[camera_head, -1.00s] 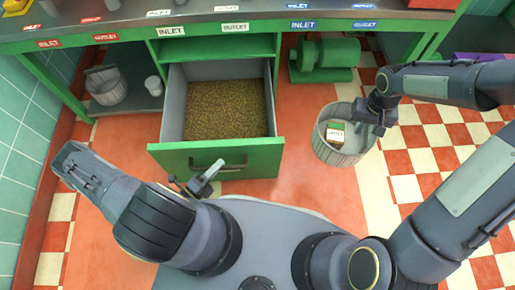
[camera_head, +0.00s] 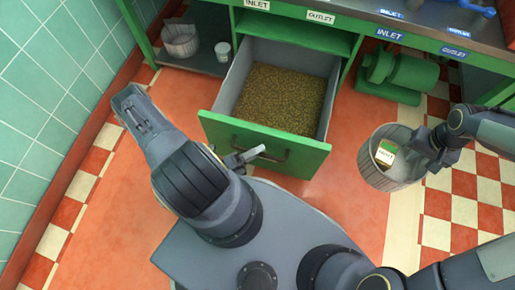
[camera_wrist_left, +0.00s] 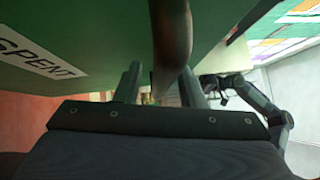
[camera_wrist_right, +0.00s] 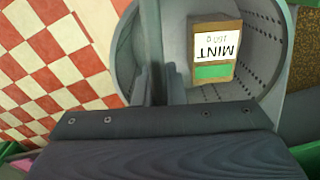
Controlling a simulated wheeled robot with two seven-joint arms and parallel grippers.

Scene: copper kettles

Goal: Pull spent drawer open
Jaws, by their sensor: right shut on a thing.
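The spent drawer (camera_head: 310,152) is pulled out from under the counter, with brown grain (camera_head: 280,98) inside. Its front carries a "SPENT" label (camera_wrist_left: 38,58) in the left wrist view. The drawer handle (camera_head: 278,154) is a dark bar, copper-brown in the left wrist view (camera_wrist_left: 172,45). My left gripper (camera_head: 243,158) is at the handle with its fingers (camera_wrist_left: 158,88) apart; whether they touch the handle is unclear. My right gripper (camera_head: 425,148) is shut on the rim of a grey slatted bucket (camera_head: 380,177), which holds a "MINT" box (camera_wrist_right: 213,50).
The bucket stands right of the drawer, by the checkered floor. A green machine (camera_head: 398,75) is on the floor under the counter. A second bucket (camera_head: 180,40) and a white cup (camera_head: 222,50) sit on a low shelf at left. Orange floor lies clear left of the drawer.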

